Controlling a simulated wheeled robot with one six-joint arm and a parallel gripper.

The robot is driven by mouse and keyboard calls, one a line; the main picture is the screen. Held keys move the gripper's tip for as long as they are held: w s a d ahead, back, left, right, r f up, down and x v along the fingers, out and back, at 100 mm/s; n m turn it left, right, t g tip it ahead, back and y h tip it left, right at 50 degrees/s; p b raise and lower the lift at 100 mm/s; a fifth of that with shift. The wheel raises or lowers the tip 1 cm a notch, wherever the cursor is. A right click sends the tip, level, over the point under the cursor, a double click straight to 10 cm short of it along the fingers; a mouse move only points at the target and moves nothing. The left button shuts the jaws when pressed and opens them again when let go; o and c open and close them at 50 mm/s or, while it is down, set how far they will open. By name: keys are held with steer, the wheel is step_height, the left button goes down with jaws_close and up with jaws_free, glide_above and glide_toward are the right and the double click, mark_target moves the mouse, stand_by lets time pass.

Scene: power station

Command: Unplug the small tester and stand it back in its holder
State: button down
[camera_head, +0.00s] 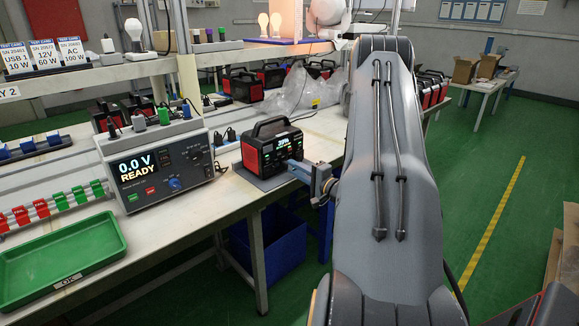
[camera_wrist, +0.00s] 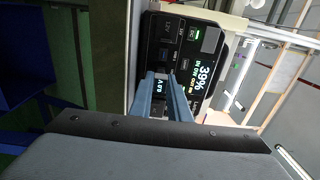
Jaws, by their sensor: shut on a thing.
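The power station (camera_head: 268,150), red and black with a lit screen, stands on the bench. In the wrist view the power station (camera_wrist: 190,50) shows "39%" on its screen. My gripper (camera_head: 295,168) is at its front right side. In the wrist view my gripper's blue-grey fingers (camera_wrist: 168,88) reach up to the front panel and are shut on the small tester (camera_wrist: 158,85), of which a little dark display with pale characters shows between them. The fingers hide most of the tester, so I cannot tell whether its plug sits fully in the socket. I cannot pick out its holder for certain.
A meter box (camera_head: 160,165) reading "0.0 V READY" stands left of the power station, with plug-like pieces on top. A green tray (camera_head: 60,262) lies at front left. Crumpled clear plastic (camera_head: 300,92) and more power stations lie behind. A blue bin (camera_head: 283,245) is under the bench.

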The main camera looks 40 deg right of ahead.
steer(key=shift+s+d+p, duration=0.15)
steer(key=shift+s+p, duration=0.85)
steer(key=shift+s, duration=0.8)
